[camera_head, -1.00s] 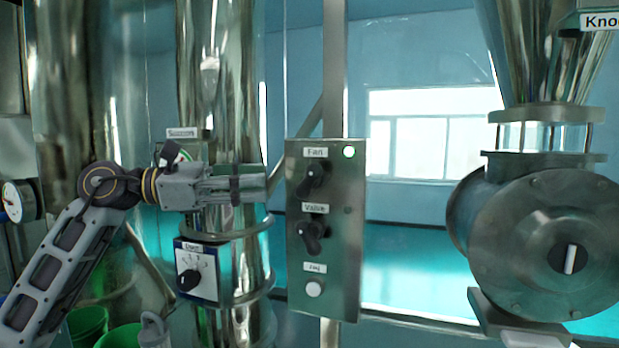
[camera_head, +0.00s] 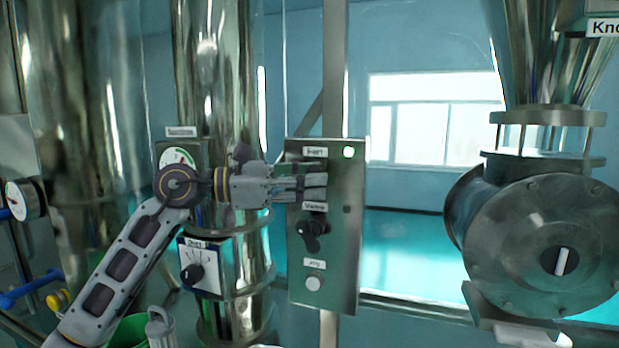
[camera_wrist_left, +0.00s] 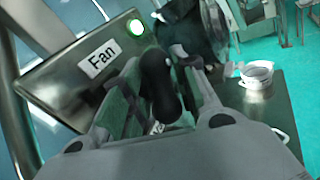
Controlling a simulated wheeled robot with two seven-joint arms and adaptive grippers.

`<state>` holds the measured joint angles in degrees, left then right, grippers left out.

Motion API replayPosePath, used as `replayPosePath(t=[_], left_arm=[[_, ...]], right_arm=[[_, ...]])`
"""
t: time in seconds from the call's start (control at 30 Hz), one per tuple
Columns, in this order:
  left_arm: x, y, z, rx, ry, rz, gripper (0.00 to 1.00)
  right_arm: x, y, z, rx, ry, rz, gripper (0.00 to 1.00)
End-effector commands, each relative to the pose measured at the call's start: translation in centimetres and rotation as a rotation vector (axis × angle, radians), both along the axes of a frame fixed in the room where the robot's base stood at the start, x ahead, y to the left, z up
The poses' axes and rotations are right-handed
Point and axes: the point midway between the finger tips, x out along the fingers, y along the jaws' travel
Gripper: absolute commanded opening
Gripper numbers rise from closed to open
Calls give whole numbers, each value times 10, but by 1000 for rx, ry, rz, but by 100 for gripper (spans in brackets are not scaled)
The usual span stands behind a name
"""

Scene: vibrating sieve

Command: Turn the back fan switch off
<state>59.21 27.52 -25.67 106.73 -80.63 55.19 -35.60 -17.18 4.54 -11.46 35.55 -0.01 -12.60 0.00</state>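The fan switch (camera_wrist_left: 158,85) is a black knob under the "Fan" label (camera_wrist_left: 102,58) on a grey control panel (camera_head: 347,250). A green lamp (camera_head: 348,152) is lit beside the label and also glows in the left wrist view (camera_wrist_left: 136,27). My left gripper (camera_head: 322,182) is at the knob, hiding most of it in the head view. In the left wrist view, the open fingers (camera_wrist_left: 160,95) stand on either side of the knob; firm contact cannot be made out. My right gripper is not in view.
Below on the same panel are a second black knob (camera_head: 312,230) and a white button (camera_head: 314,281). A shiny steel pipe (camera_head: 205,85) with a dial box (camera_head: 199,268) stands behind my left arm. A large round metal housing (camera_head: 545,245) is at the right.

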Motion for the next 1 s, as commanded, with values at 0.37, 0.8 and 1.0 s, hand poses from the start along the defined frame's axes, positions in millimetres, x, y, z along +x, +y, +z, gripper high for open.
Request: replayPosePath(t=[0.37, 0.8, 1.0], left_arm=[[0, -1, 0, 0, 0, 0, 20], [0, -1, -1, -6, 2, 0, 0], [0, -1, -1, -31, 9, 0, 0]], right_arm=[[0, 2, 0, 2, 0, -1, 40], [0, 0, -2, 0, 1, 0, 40], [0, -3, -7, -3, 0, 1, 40]])
